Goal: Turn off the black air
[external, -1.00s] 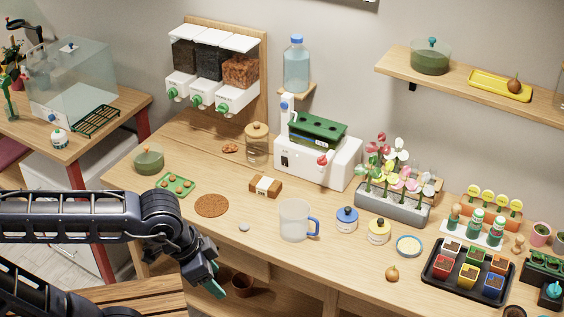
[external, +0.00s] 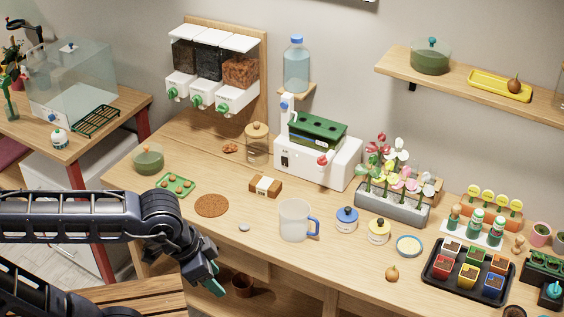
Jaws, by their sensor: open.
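Nothing in view can be clearly read as a "black air" control. The white appliance (external: 318,176) at the back middle of the bench has a small dark switch-like patch (external: 284,161) on its front left. It also has a red knob (external: 322,160) on its front right and a green tray with dark holes (external: 317,130) on top. The switch position is too small to tell. My gripper (external: 212,282), with teal fingertips, hangs in front of the bench's front edge at lower left, pointing down. It is open and appears empty, well away from the appliance.
A clear jug with a blue handle (external: 295,220) stands in front of the appliance. A brown-and-white block (external: 265,186), a lidded jar (external: 256,143) and a flower planter (external: 393,203) are nearby. White dispensers (external: 203,95) hang behind. A glass tank (external: 84,80) stands on the left table.

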